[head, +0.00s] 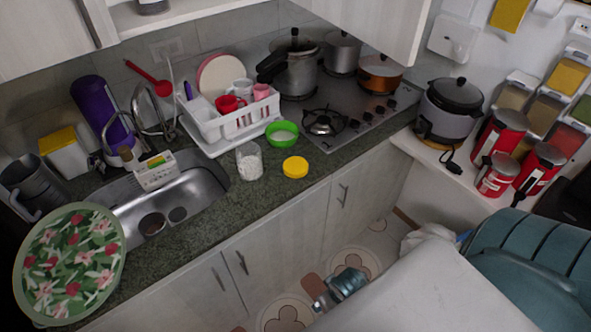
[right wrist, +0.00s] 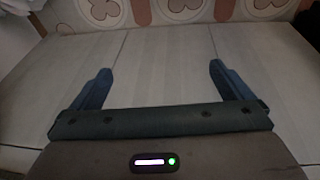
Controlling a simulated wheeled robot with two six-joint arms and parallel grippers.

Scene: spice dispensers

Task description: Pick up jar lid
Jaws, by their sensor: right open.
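The yellow jar lid (head: 295,167) lies flat on the dark stone counter, near its front edge. A clear jar with white contents (head: 249,161) stands open to its left, apart from it. My right gripper (right wrist: 162,82) is open and empty in the right wrist view, with pale panels and patterned floor tiles beyond its fingers. The lid and jar do not show in that view. A partly seen blue-grey part low in the head view may belong to my right arm. My left gripper is not in view.
A green bowl (head: 282,133) and white dish rack (head: 236,123) stand behind the lid. The sink (head: 188,189) is left of the jar, the gas hob (head: 353,108) behind right. Counter to the lid's right is clear. Red canisters (head: 503,131) stand far right.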

